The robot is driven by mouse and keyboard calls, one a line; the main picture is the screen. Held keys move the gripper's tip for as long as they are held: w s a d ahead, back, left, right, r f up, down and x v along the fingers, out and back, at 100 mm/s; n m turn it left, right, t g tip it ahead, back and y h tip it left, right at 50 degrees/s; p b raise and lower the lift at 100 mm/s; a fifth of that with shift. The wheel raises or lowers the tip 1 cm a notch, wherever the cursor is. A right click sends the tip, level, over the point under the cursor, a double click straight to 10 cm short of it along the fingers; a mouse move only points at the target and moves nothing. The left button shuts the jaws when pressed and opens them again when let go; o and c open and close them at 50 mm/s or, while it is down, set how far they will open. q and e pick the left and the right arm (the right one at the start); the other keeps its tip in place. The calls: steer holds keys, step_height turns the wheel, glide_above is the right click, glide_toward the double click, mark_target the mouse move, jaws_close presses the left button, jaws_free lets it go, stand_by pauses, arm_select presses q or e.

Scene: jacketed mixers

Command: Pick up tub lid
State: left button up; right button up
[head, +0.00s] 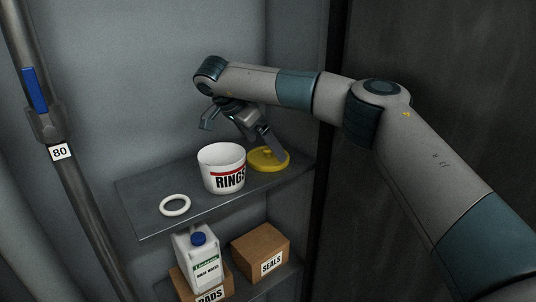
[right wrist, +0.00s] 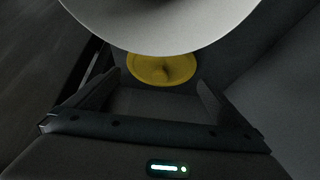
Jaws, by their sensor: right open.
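The yellow tub lid (head: 268,160) lies flat on the upper shelf, just right of the white tub (head: 222,170) marked RINGS. The tub is upright and open at the top. My right gripper (head: 243,143) is open, with one finger above the tub and the other reaching down by the lid. In the right wrist view the lid (right wrist: 162,68) shows beyond the gap between the two open fingers, with nothing held. The pale tub (right wrist: 160,22) fills the top of that view and overlaps the lid's far edge. My left gripper is not in view.
A white ring (head: 175,205) lies at the left of the upper shelf (head: 140,194). Below are a rinse water jug (head: 197,255), a SEALS box (head: 261,252) and a PADS box (head: 214,287). A pole (head: 75,180) tagged 80 stands at left.

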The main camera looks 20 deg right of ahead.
mark_target(268, 148)
steer(key=p+x, duration=0.1)
steer(key=x, duration=0.1)
steer(key=shift+w+d+f+p, duration=0.1)
steer(key=shift+d+f+p, duration=0.1)
steer(key=shift+d+p, duration=0.15)
steer(key=shift+d+f, duration=0.1)
steer(key=shift+f, duration=0.25)
steer(key=c, duration=0.7)
